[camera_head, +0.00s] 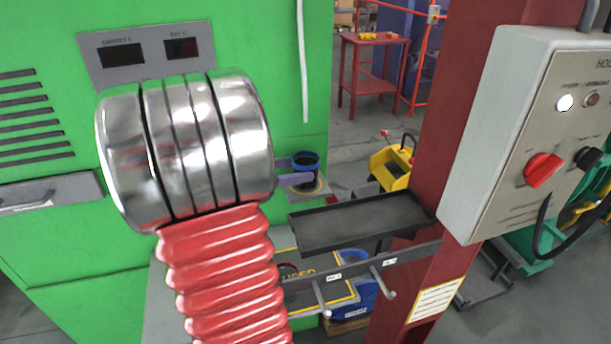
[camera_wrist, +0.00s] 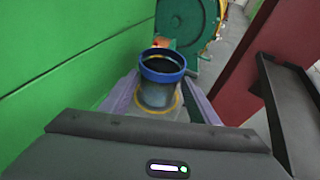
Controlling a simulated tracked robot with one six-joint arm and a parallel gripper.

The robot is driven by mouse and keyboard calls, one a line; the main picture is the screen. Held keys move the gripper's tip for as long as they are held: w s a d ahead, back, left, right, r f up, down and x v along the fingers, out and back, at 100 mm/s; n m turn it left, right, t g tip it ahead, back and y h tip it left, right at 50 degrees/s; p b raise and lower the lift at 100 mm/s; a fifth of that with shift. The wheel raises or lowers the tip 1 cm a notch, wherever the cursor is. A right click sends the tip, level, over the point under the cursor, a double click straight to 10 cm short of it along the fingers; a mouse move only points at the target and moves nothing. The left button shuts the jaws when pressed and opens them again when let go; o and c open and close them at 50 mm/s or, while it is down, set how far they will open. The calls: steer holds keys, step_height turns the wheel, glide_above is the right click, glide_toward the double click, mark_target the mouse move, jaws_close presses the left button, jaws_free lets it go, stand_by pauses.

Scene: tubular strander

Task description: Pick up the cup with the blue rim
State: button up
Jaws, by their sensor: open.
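The cup with the blue rim (camera_head: 307,162) is grey below its rim and stands upright on a small grey ledge (camera_head: 330,190) with a yellow ring, by the green machine. It also shows in the middle of the wrist view (camera_wrist: 161,94). My gripper (camera_head: 299,171) is open, its two purple fingers reaching toward the cup. In the wrist view, the fingers of my gripper (camera_wrist: 162,84) lie on the left and right of the cup, with the cup between them. I cannot tell whether either finger touches it. My arm's end hides part of the ledge in the head view.
A black tray (camera_head: 360,222) on a rail with hooks lies just right of the cup, beside a red post (camera_head: 420,170) bearing a grey control box (camera_head: 535,130). The green machine wall (camera_wrist: 70,50) runs close on the left. A red table (camera_head: 372,75) stands far behind.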

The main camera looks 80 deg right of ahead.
steer(key=shift+x, duration=2.3)
steer(key=shift+c, duration=0.3)
steer(key=c, duration=0.8)
steer(key=shift+a, duration=0.1)
